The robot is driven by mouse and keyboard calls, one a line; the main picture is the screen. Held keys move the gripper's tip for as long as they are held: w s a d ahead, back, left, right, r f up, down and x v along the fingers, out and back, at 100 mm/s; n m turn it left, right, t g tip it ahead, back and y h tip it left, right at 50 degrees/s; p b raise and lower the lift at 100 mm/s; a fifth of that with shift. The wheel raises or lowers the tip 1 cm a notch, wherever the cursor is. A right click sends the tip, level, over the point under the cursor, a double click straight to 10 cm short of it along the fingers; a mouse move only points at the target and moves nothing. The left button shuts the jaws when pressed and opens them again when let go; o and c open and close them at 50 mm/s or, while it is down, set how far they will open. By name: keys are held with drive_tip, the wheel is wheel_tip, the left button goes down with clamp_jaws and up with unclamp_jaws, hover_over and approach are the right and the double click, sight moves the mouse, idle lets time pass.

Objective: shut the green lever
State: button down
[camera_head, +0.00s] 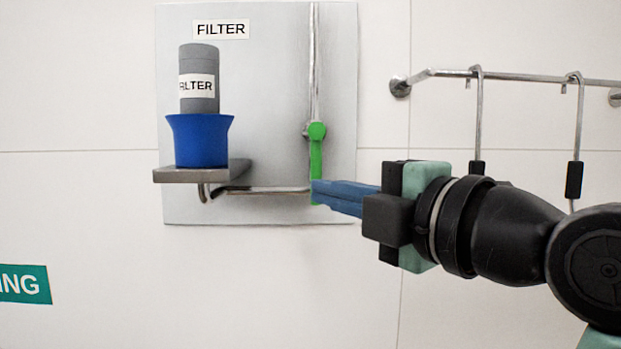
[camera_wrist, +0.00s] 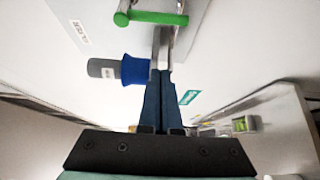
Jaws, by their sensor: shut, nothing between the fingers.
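The green lever (camera_head: 316,155) is on the grey wall panel (camera_head: 265,90), on the vertical metal pipe. It hangs down from its round pivot, in line with the pipe. In the wrist view the green lever (camera_wrist: 155,18) shows at the top, beyond the fingertips. My gripper (camera_head: 318,192) is shut and empty. In the head view its blue fingertips overlap the lever's lower end from the right; I cannot tell whether they touch it. The shut fingers also show in the wrist view (camera_wrist: 161,74).
A grey filter cylinder (camera_head: 199,95) stands in a blue cup (camera_head: 199,140) on a small grey shelf (camera_head: 190,174), left of the lever. A metal rail (camera_head: 520,78) with hanging tools is at the right. The wall below the panel is clear.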

sight(315, 163)
drive_tip(key=p+x, duration=0.6)
drive_tip(key=x, duration=0.5)
drive_tip(key=d+p, duration=0.1)
drive_tip(key=d, duration=0.3)
drive_tip(key=shift+w+d+f+p, duration=0.1)
drive_tip(key=shift+w+d+p, duration=0.05)
drive_tip(key=shift+p, duration=0.25)
